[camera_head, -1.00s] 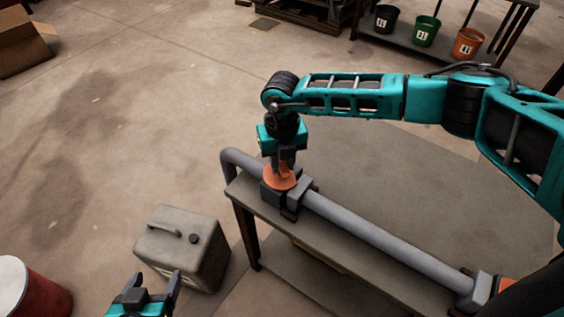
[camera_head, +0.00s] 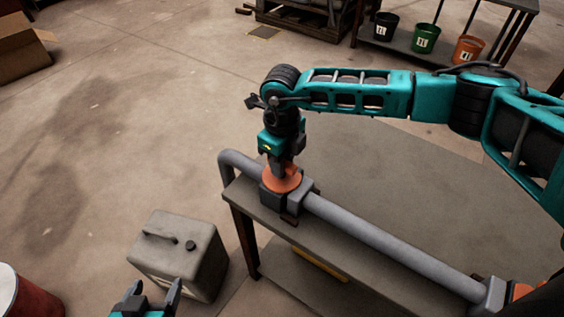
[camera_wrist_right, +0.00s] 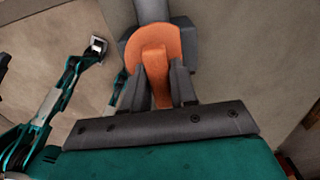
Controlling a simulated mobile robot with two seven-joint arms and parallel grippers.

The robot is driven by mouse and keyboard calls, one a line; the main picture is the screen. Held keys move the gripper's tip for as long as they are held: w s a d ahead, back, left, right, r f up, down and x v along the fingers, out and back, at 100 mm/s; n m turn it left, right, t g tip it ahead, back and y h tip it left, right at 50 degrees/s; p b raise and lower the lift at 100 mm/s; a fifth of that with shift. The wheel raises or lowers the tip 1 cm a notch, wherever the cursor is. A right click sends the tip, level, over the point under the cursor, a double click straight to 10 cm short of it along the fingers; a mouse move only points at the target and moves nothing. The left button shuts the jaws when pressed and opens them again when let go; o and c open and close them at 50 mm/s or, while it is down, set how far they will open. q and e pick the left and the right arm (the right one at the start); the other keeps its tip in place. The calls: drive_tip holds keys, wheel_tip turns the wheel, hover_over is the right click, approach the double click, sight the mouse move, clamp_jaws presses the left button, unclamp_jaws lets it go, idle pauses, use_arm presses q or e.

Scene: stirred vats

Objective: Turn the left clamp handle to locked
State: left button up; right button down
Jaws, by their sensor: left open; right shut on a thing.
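The left clamp is a dark grey block with an orange handle (camera_head: 284,181) on top, set on a grey pipe (camera_head: 385,245) near the pipe's bent end. My right gripper (camera_head: 281,168) comes down from above and is shut on the orange handle. In the right wrist view, the handle (camera_wrist_right: 155,48) has a round disc and a narrow grip that sits between the two fingers (camera_wrist_right: 160,88). My left gripper (camera_head: 150,295) is open and empty at the bottom edge, away from the clamp. A second clamp with orange (camera_head: 522,291) is partly cut off at the lower right.
The pipe runs along a grey bench (camera_head: 345,262). A grey jerrycan (camera_head: 180,253) stands on the floor left of it. A red drum (camera_head: 35,300) is at the lower left. Several buckets (camera_head: 425,36) stand on a far shelf.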

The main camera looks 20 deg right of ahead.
idle(0.4)
drive_tip(key=c, duration=1.2)
unclamp_jaws()
drive_tip(key=shift+o, duration=1.1)
wheel_tip(320, 180, up, 13)
